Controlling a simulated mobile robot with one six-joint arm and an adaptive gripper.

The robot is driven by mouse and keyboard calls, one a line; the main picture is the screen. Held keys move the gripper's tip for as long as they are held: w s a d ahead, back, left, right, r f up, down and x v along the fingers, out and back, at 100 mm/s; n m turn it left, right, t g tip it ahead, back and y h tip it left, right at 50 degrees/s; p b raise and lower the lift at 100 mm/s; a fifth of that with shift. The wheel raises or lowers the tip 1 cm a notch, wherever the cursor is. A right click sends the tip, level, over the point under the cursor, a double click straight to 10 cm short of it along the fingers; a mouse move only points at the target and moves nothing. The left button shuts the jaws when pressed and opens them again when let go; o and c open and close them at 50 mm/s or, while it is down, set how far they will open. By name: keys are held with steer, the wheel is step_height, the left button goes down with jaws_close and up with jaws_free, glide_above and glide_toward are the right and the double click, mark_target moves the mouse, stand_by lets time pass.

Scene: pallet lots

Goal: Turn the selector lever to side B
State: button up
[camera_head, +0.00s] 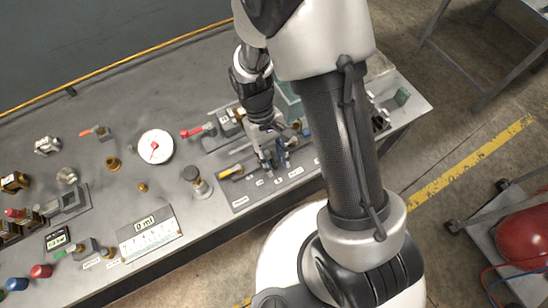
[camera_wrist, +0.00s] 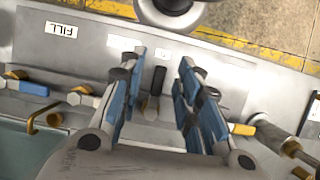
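A short black lever (camera_wrist: 155,85), which looks like the selector lever, stands on the grey panel (camera_wrist: 75,55) in the wrist view. It points toward the top of that picture, with a light pivot at its lower end. White labels lie near it, too small to read, so I cannot tell which side is B. My gripper (camera_wrist: 161,62) is open, with one blue-padded finger on each side of the lever and visible gaps between. In the head view my gripper (camera_head: 273,160) is low over the panel and hides the lever.
A yellow-handled valve (camera_wrist: 242,129) and a blue-handled valve (camera_wrist: 33,88) flank my fingers. A "FILL" label (camera_wrist: 61,29) is on the panel.

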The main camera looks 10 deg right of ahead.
steer(key=v, duration=1.2)
stand_by(0.4)
step_height(320, 180, up, 11)
steer(key=m+t+y, duration=0.1)
steer(key=m+t, duration=0.1)
steer(key=t, duration=0.2)
glide_above(266, 152)
steer(key=s+d, duration=0.4)
steer(key=s+d+r+m+t, duration=0.1)
steer(key=s+d+r+t, duration=0.2)
steer(key=s+r+t, duration=0.2)
steer(key=s, duration=0.3)
steer(key=shift+s+d, duration=0.15)
steer(key=shift+d, duration=0.05)
steer(key=shift+r, duration=0.1)
